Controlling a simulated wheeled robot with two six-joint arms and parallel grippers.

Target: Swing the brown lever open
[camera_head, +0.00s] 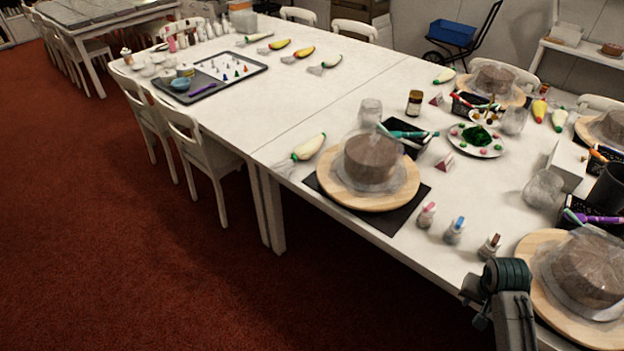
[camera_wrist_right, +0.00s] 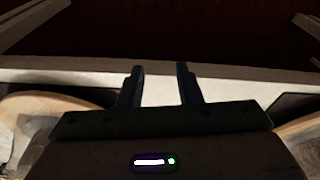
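No brown lever can be made out for certain in either view. A small bottle with a brown top (camera_head: 490,247) stands near the table's front edge, beside bottles with a blue top (camera_head: 454,231) and a pink top (camera_head: 427,215). In the right wrist view my right gripper (camera_wrist_right: 161,86) is open, its two dark fingers apart with nothing between them, in front of the white table edge. In the head view my right arm comes up at the bottom right, by the table's front edge near the brown-topped bottle. My left gripper is not in view.
A wooden turntable (camera_head: 537,246) with a wrapped brown cake (camera_head: 588,270) is close right of my arm. Another turntable (camera_head: 395,197) with a cake stands on a black mat (camera_head: 416,211). Red carpet (camera_head: 150,270) lies free along the table's front. White chairs (camera_head: 205,155) stand farther left.

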